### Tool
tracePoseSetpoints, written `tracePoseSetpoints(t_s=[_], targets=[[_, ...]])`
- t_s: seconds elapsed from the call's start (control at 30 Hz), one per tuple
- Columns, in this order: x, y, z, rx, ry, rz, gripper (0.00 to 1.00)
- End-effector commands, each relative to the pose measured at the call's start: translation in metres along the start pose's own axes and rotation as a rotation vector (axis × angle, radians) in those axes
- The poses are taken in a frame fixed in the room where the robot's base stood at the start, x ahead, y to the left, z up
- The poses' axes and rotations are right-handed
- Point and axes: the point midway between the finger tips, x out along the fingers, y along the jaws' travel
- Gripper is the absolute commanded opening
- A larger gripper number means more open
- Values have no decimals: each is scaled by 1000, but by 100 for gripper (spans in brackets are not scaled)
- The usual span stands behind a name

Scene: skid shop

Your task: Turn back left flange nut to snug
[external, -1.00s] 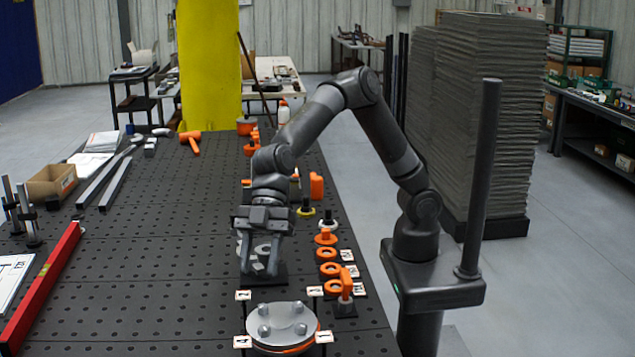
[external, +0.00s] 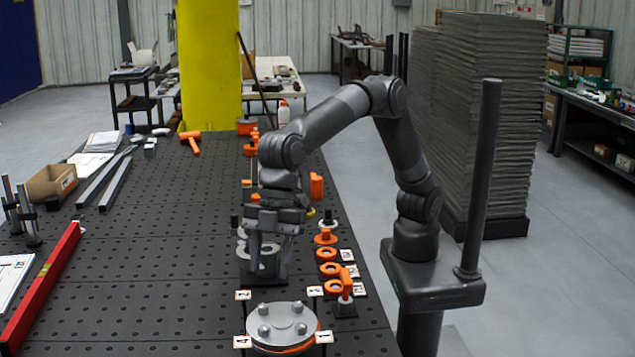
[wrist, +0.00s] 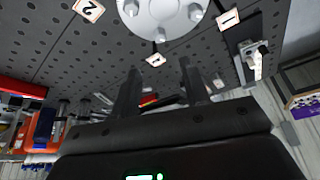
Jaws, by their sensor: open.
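A round grey flange (external: 283,320) with an orange layer beneath it lies at the near end of the dark bench. Several nuts stand on its top; the back left nut (external: 263,309) is bare. The flange also shows at the top of the wrist view (wrist: 158,14), partly cut off. My gripper (external: 270,268) is behind the flange, above the bench, with its fingers pointing down and apart. Nothing is seen between the fingers in the wrist view (wrist: 160,84). My gripper is apart from the nuts.
A grey part on a dark plate (external: 266,279) stands behind my fingers, partly hidden. Numbered cards (external: 243,295) surround the flange. A red level (external: 45,285) lies left; the bench between is clear.

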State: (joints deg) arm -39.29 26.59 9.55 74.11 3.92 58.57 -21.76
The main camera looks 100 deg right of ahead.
Motion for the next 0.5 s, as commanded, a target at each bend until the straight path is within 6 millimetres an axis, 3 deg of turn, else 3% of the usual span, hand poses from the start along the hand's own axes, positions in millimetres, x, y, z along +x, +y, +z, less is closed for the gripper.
tracePoseSetpoints(t_s=[0.23, 0.5], targets=[[28, -1, 2, -1, -2, -2, 42], [79, 0, 2, 0, -1, -1, 42]])
